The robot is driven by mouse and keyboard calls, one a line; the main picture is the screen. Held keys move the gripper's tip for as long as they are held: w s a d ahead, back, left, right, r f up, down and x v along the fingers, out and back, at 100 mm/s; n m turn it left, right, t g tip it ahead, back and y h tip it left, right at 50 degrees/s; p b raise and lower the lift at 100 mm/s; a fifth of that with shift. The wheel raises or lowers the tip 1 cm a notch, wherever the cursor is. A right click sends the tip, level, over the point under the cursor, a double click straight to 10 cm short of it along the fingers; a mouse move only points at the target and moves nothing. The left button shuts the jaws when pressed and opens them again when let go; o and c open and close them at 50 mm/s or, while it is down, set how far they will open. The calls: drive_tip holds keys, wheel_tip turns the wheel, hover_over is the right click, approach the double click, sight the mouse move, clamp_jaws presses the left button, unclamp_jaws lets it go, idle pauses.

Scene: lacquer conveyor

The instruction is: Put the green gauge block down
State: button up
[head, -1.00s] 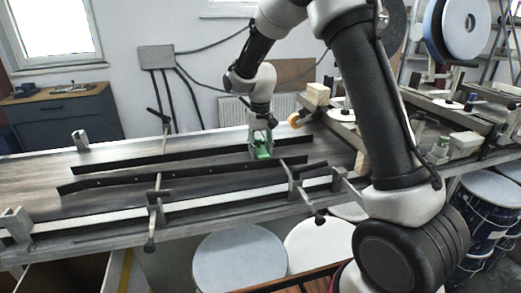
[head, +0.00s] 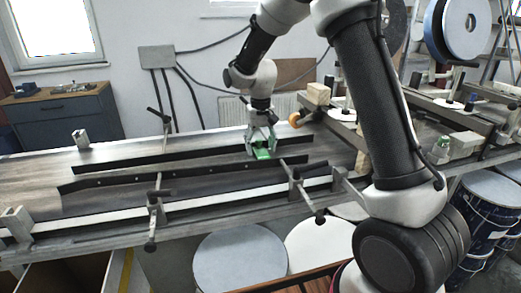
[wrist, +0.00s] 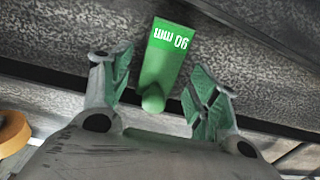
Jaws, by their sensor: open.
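The green gauge block (head: 263,153) rests on the conveyor belt (head: 215,168) between the two dark guide rails. In the wrist view the block (wrist: 164,55) shows white "90 mm" lettering and a rounded green knob at its near end. My gripper (head: 262,143) is right above the block in the head view. In the wrist view its two green-padded fingers (wrist: 160,95) are spread apart, one on each side of the knob, with gaps between pads and block. The gripper is open and holds nothing.
Black guide rails (head: 190,158) run along the belt on both sides of the block. Metal clamp posts (head: 292,185) stand at the front edge. A yellow-orange roll (head: 295,119) and wooden blocks (head: 318,94) lie at the right. The belt's left part is clear.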

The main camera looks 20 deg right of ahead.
sight(261, 151)
wheel_tip(261, 151, up, 10)
drive_tip(key=s+d+r+t, duration=0.1)
drive_tip(key=s+d+r, duration=0.5)
drive_tip(key=s+r, duration=0.15)
drive_tip(key=s+d+t, duration=0.1)
drive_tip(key=s+d, duration=0.3)
drive_tip(key=s, duration=0.8)
drive_tip(key=s+d+t, duration=0.2)
drive_tip(key=s+d, duration=0.3)
drive_tip(key=s, duration=0.8)
drive_tip(key=shift+s+f, duration=0.2)
drive_tip(key=shift+s, duration=0.05)
